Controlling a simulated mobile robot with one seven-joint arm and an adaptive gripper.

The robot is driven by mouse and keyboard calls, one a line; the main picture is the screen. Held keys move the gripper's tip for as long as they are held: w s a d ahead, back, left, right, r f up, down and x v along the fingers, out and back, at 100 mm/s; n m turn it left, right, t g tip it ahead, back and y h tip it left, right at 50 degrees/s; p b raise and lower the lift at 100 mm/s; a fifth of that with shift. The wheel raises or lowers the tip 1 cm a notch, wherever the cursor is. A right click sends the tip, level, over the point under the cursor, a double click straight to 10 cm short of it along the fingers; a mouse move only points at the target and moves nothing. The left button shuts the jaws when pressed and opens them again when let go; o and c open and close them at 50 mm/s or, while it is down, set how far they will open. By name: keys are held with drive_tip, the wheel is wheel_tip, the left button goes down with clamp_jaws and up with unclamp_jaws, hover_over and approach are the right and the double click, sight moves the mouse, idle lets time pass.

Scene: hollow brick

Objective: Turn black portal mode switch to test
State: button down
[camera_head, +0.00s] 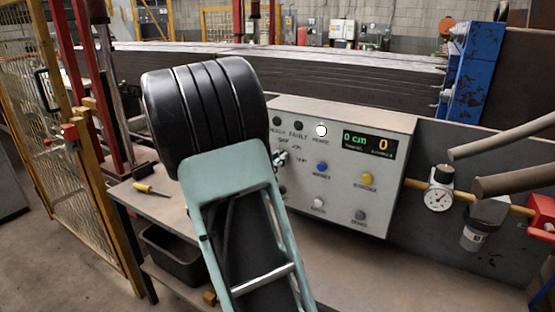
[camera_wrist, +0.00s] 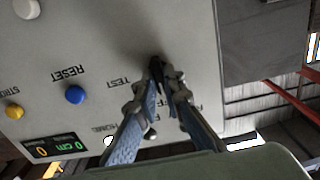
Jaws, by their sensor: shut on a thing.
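The grey control panel (camera_head: 340,210) carries lamps, coloured buttons and a green-and-yellow display. My gripper (camera_head: 282,158) is at the left part of its face, mostly hidden behind my arm in the head view. In the wrist view, my gripper (camera_wrist: 160,74) has its two fingertips closed around the small black portal mode switch (camera_wrist: 155,63). The panel appears upside down there, with the TEST label left of the fingertips. Other labels near the switch are partly covered by the fingers. Which way the switch points cannot be told.
A blue RESET button (camera_wrist: 75,95) and a yellow button (camera_wrist: 14,111) are beside the switch. A pressure gauge (camera_head: 438,197) and pipes stand right of the panel. A yellow screwdriver (camera_head: 150,189) lies on the bench at left. A yellow mesh fence (camera_head: 75,130) stands further left.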

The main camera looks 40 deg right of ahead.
drive_tip(key=shift+f+b, duration=0.1)
drive_tip(key=shift+b, duration=0.35)
drive_tip(key=m+b, duration=0.8)
drive_tip(key=b, duration=0.2)
drive_tip(key=m+b, duration=0.9)
drive_tip(key=b, duration=0.1)
drive_tip(key=shift+s+f+m, duration=0.2)
drive_tip(key=shift+m, duration=0.1)
drive_tip(key=c, duration=2)
unclamp_jaws()
drive_tip(key=shift+r, duration=0.1)
drive_tip(key=shift+c, duration=0.2)
